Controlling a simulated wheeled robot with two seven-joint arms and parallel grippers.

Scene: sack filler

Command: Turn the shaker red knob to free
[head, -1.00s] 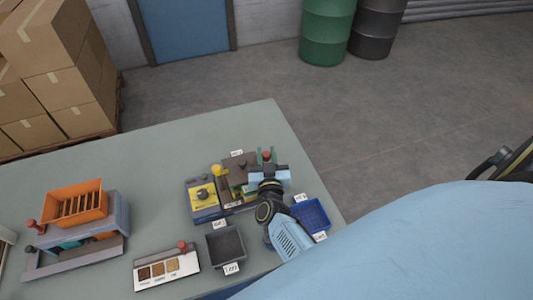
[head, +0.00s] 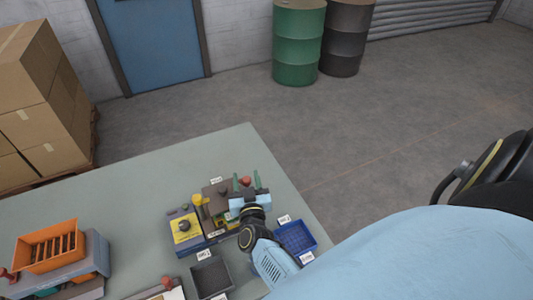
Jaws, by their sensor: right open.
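The shaker appears to be the orange slotted tray (head: 51,246) on a grey frame at the lower left. A red knob (head: 7,274) shows at its left side, partly cut by the picture edge. Another red knob (head: 245,181) stands at the back of a brown and yellow device (head: 213,188), between two green uprights. My right gripper (head: 249,193) is open at this device, just in front of that second knob. I cannot tell whether its fingers are around the knob or touch it. My left gripper is not in view.
A yellow-topped box with a dark knob (head: 184,227) stands left of my right gripper. A dark tray (head: 211,276) and a blue basket (head: 295,237) flank my right forearm. The back of the table (head: 130,184) is clear. Barrels (head: 298,45) stand beyond.

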